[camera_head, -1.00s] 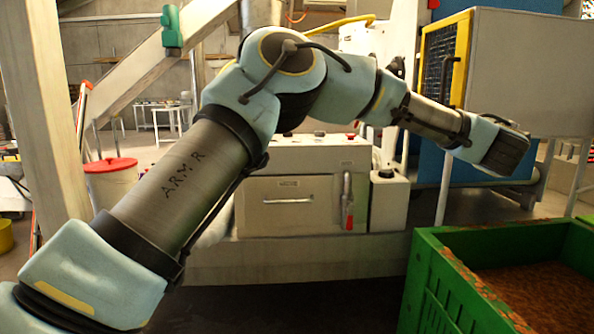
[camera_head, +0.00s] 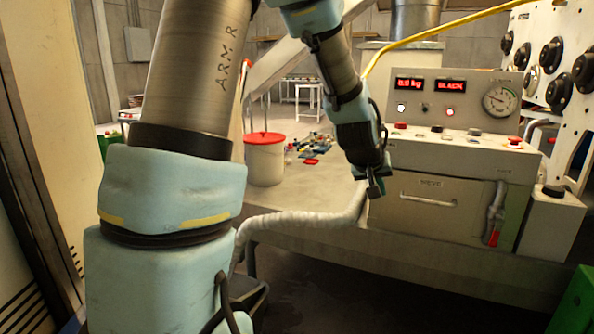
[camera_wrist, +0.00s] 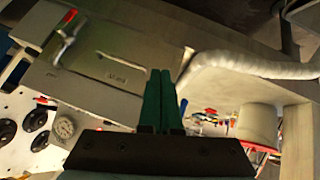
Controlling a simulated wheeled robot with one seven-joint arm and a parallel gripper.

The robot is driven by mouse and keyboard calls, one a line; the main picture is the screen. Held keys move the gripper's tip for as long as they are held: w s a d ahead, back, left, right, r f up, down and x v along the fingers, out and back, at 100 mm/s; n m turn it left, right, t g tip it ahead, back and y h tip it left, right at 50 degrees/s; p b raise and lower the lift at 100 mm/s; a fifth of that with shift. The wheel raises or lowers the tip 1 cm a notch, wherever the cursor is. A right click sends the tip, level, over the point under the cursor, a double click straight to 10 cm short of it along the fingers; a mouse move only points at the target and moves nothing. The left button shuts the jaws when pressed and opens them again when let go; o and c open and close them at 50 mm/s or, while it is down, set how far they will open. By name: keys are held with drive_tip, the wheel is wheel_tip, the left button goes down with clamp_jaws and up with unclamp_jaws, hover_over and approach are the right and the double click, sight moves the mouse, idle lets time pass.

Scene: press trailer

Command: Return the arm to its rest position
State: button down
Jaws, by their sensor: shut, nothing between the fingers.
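My arm rises at the left of the head view, bends at the top and hangs down near the middle. My gripper (camera_head: 375,190) points downward in front of the press's control cabinet, just left of its drawer (camera_head: 428,200). In the wrist view my gripper (camera_wrist: 160,75) shows two dark green fingers side by side, shut with nothing between them. The drawer with its bar handle also shows in the wrist view (camera_wrist: 105,75). I cannot tell the exact gap between the fingertips and the cabinet.
The control panel (camera_head: 440,110) has red displays and a gauge. A pale corrugated hose (camera_head: 300,222) runs left of the cabinet. A white bucket with a red lid (camera_head: 264,160) stands behind my arm. A green crate edge (camera_head: 575,305) shows at lower right.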

drive_tip(key=s+a+f+g+y, duration=0.1)
drive_tip(key=s+a, duration=0.3)
drive_tip(key=a, duration=0.5)
drive_tip(key=s+a+f+n+g+y+p, duration=0.1)
drive_tip(key=s+a, duration=0.4)
drive_tip(key=a, duration=0.5)
drive_tip(key=s+a+f+g+y, duration=0.2)
drive_tip(key=s+a, duration=0.3)
drive_tip(key=a, duration=0.4)
drive_tip(key=shift+a+n+g+y, duration=0.15)
drive_tip(key=shift+n+g+y, duration=0.25)
drive_tip(key=shift+y, duration=0.1)
